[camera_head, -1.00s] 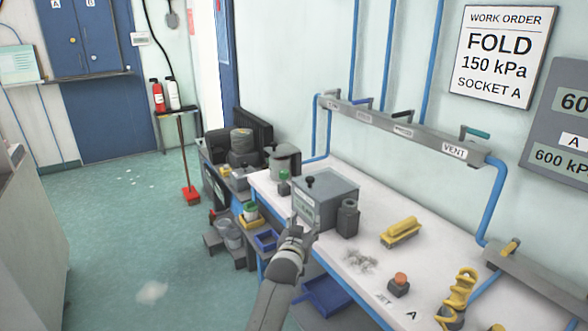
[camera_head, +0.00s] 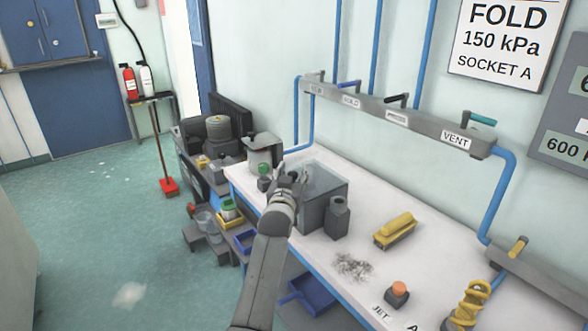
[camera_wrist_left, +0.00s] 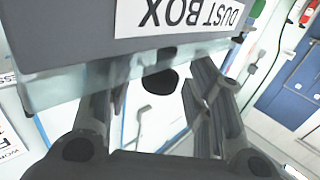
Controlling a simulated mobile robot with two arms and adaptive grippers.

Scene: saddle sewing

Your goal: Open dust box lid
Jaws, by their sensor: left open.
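The dust box (camera_head: 312,217) is a grey box on the white bench, its flat lid (camera_head: 328,178) down on top. My left gripper (camera_head: 291,176) is at the lid's left side and hides part of it. In the left wrist view the box (camera_wrist_left: 70,35) appears upside down with its "DUST BOX" label (camera_wrist_left: 185,14). The lid's edge (camera_wrist_left: 60,88) and a black knob (camera_wrist_left: 160,83) show there. The open fingers of my left gripper (camera_wrist_left: 158,98) stand either side of the knob; I cannot tell whether they touch it. My right gripper is not in view.
A dark grey bottle (camera_head: 337,217) stands close to the box's right. A yellow brush (camera_head: 395,231) and an orange-topped button (camera_head: 398,292) lie further right. A grey pot (camera_head: 262,152) stands behind the gripper. A pipe rail with valves (camera_head: 400,117) runs along the wall.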

